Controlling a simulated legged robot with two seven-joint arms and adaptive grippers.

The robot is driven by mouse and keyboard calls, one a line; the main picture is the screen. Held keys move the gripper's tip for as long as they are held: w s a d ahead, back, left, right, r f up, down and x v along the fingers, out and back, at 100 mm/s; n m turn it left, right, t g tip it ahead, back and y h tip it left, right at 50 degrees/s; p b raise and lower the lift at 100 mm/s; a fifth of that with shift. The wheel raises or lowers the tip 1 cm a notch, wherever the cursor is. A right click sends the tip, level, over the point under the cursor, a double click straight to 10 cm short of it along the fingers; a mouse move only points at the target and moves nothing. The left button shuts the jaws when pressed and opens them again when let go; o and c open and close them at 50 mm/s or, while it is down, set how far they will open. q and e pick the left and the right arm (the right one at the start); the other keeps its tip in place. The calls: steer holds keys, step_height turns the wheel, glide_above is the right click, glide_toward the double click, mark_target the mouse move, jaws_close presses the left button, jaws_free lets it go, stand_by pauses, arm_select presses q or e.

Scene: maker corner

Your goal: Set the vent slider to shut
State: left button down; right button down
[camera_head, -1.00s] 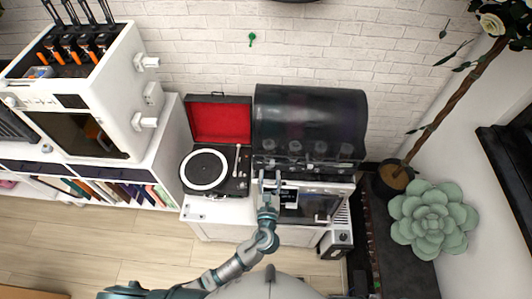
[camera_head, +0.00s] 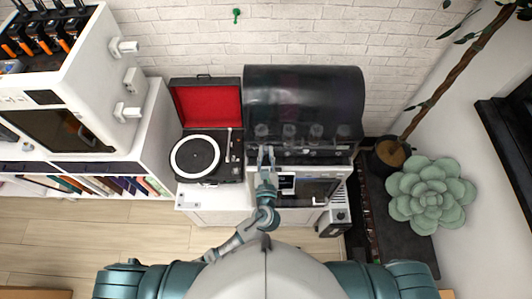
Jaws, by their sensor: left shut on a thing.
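A machine with a dark see-through hood (camera_head: 304,98) and a light front panel (camera_head: 318,167) stands against the brick wall. Its front bears a small lit display (camera_head: 287,182) and a dark window. My left gripper (camera_head: 267,152) reaches up to the panel's upper left edge, just under the hood's lower rim. Its fingers are shut on a small part there, at the place of the vent slider. The slider is too small and too covered by the fingers to make out, and its setting cannot be read. My right gripper is not in view.
An open red-lined record player (camera_head: 206,132) stands close on the left, beside a white shelf unit (camera_head: 153,125) with books. A succulent (camera_head: 432,195) and a potted tree (camera_head: 391,153) are further right.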

mark_target(255, 145)
arm_select(q)
steer(key=shift+a, duration=0.1)
steer(key=shift+a+r+p, duration=0.1)
steer(key=shift+a+p, duration=0.25)
steer(key=shift+p, duration=0.1)
steer(key=shift+a+p, duration=0.8)
steer(key=shift+a, duration=0.4)
steer(key=c, duration=1.1)
jaws_free()
steer(key=shift+a, duration=0.1)
